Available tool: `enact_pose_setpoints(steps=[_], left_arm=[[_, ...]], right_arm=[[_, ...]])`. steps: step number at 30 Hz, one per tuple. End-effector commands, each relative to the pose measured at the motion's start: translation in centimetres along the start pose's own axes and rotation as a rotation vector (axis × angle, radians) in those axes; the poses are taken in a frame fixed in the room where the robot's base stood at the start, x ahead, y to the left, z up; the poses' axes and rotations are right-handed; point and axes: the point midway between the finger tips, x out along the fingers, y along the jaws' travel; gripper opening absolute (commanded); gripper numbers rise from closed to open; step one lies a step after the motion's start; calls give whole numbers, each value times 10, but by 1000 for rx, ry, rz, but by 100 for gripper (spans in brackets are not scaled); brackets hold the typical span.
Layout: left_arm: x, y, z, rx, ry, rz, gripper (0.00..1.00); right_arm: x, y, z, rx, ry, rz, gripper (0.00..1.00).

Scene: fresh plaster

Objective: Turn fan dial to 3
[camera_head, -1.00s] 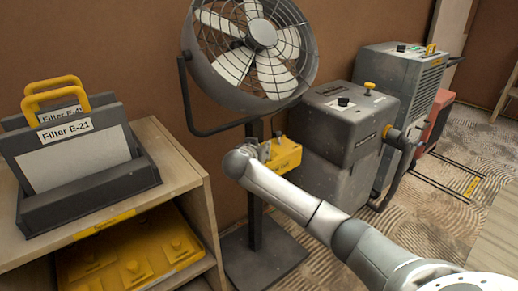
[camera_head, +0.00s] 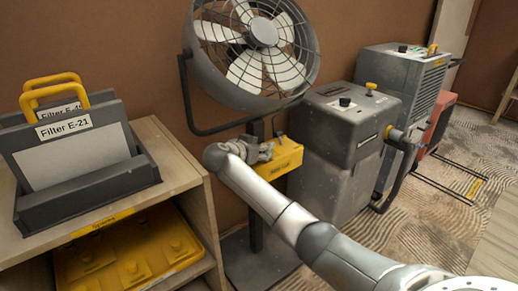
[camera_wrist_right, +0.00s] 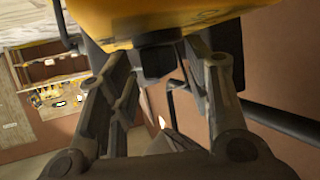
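The fan (camera_head: 262,34) stands on a dark post, with a yellow control box (camera_head: 284,157) on the post below its head. The box also fills the top of the right wrist view (camera_wrist_right: 150,14). A dark knob, which looks like the fan dial (camera_wrist_right: 155,60), sticks out from the box in that view; its number marks are not visible. My right gripper (camera_head: 264,151) is at the near left side of the box. In the wrist view its fingers (camera_wrist_right: 160,66) stand apart on either side of the knob, with gaps showing. My left gripper is in neither view.
A wooden shelf (camera_head: 176,172) with a dark filter holder (camera_head: 90,192) and a yellow tray (camera_head: 130,250) stands at left. Grey machines (camera_head: 340,140) stand right of the fan.

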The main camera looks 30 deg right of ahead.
Motion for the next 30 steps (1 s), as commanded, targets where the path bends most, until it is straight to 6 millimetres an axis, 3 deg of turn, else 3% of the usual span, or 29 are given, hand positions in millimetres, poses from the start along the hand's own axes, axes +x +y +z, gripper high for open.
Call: enact_pose_setpoints(steps=[13, 30], left_arm=[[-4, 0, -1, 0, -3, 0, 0], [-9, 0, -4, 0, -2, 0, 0]], right_arm=[[0, 1, -1, -18, 1, -44, 47], [1, 4, -1, -148, 4, -356, 47]])
